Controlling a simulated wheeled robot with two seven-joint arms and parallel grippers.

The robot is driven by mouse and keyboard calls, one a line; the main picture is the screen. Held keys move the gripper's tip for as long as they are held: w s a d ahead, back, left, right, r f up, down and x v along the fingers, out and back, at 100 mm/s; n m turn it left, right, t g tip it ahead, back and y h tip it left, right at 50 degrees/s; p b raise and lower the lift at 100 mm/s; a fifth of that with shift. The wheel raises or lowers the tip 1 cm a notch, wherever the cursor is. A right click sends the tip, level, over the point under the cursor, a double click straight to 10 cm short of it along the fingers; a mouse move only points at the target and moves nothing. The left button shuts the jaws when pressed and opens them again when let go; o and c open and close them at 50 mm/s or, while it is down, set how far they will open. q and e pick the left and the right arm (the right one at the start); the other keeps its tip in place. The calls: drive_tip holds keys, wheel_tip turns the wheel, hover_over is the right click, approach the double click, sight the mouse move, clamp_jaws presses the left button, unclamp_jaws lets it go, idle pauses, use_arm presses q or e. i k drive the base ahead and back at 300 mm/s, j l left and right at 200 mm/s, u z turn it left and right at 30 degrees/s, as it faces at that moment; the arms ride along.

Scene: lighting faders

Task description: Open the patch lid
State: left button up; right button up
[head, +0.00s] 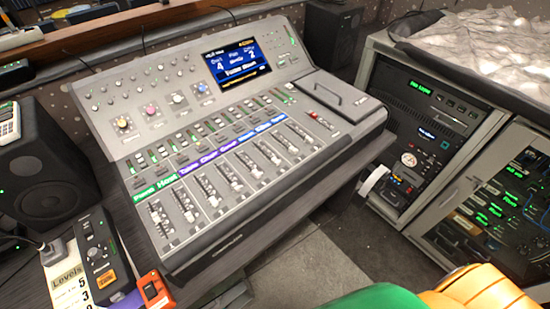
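The grey mixing console (215,235) stands on the desk in the head view. At its right end is a flat grey panel with a dark bar-shaped handle, which looks like the patch lid (352,101). The lid lies flat on the console and appears closed. The handle (328,94) runs at a slant across its left part. Nothing touches the lid or covers it. Neither of my grippers is in view.
A lit screen (237,60) stands left of the lid, with rows of faders (230,173) below it. Equipment racks (420,125) stand to the right across a gap. A black speaker (40,170) and an orange device (155,291) are at left. Green and orange shapes fill the lower right.

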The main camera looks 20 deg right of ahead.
sight(356, 104)
drive_tip(key=l, duration=0.55)
drive_tip(key=i+l+z, duration=0.15)
drive_tip(key=l, duration=0.9)
drive_tip(key=l+z, duration=0.1)
drive_tip(key=l, duration=0.45)
drive_tip(key=i+l, duration=0.15)
drive_tip(key=l, duration=0.35)
drive_tip(key=i+l+z, duration=0.15)
drive_tip(key=l, duration=0.35)
drive_tip(key=k, duration=0.05)
